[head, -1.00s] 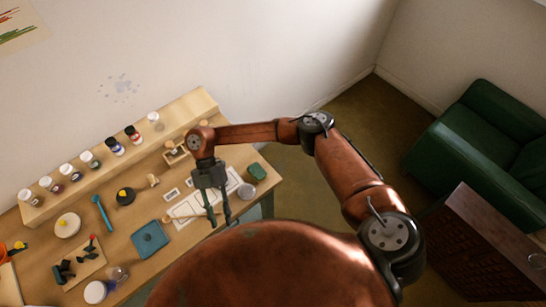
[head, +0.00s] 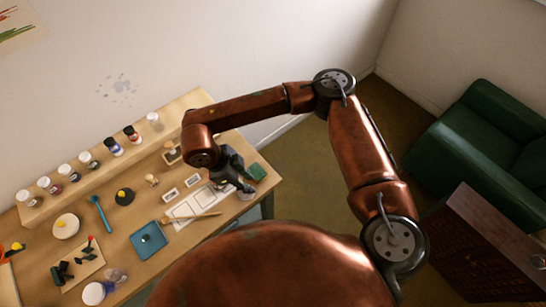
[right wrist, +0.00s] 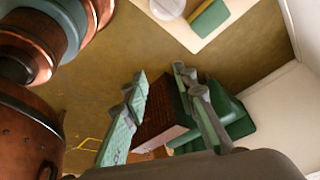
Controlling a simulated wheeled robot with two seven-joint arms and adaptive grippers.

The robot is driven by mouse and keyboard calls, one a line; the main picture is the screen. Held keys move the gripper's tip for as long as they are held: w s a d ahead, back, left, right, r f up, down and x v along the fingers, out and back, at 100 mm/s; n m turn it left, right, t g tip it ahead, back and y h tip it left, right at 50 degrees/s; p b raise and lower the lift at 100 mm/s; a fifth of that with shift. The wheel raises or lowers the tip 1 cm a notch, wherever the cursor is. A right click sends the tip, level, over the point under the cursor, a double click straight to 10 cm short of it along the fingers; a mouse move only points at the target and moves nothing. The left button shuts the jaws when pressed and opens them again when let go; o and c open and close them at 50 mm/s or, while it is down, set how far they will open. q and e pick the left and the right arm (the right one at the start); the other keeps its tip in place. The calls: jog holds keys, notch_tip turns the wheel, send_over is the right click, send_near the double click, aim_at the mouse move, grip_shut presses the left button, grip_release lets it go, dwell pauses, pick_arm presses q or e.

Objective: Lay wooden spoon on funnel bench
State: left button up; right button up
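A long thin wooden thing that looks like the wooden spoon (head: 193,217) lies across the lower edge of the white sheet on the table. A small wooden stand (head: 171,154) at the foot of the shelf may be the funnel bench; it is small and I cannot be sure. My right gripper (head: 246,184) is over the table's right end, to the right of the spoon and apart from it. In the right wrist view my right gripper (right wrist: 162,98) has its fingers spread with nothing between them. My left gripper is not in view.
A blue tray (head: 147,239), a blue spatula-like tool (head: 101,213) and a black pot (head: 124,197) stand on the table. Several jars line the raised shelf (head: 190,106) along the wall. A green block (head: 257,172) lies near the right end. A green sofa (head: 490,130) is off to the right.

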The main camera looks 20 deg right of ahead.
jog(key=w+d+r+n+y, duration=0.1)
jog(key=d+r+n, duration=0.1)
jog(key=d+n, duration=0.3)
jog(key=w+d+r+n+t+y, duration=0.1)
jog(key=d+n, duration=0.4)
jog(key=n, duration=0.8)
jog(key=shift+w+r+y+b, duration=0.3)
jog(key=shift+w+r+y, duration=0.1)
jog(key=shift+y, duration=0.4)
